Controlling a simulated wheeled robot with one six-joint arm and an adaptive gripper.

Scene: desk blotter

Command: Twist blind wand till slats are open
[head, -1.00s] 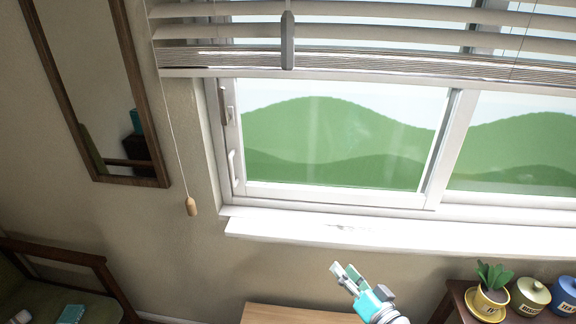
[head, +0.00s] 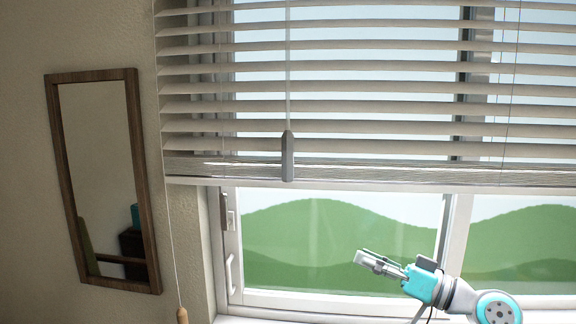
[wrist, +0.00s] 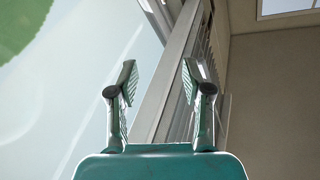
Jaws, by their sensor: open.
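The blind (head: 370,108) hangs over the upper part of the window. Its slats are tilted with gaps between them, and sky shows through. The wand (head: 288,158) hangs in front of the slats at left of centre, with a thick grey handle ending near the bottom rail. My gripper (head: 364,257) is in front of the glass, below and to the right of the wand handle, and apart from it. In the wrist view my gripper (wrist: 157,82) is open with nothing between its fingers. The wand cannot be made out in the wrist view.
A pull cord with a wooden tassel (head: 182,315) hangs left of the window. A framed mirror (head: 142,180) is on the left wall. Window handles (head: 229,220) are on the left frame.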

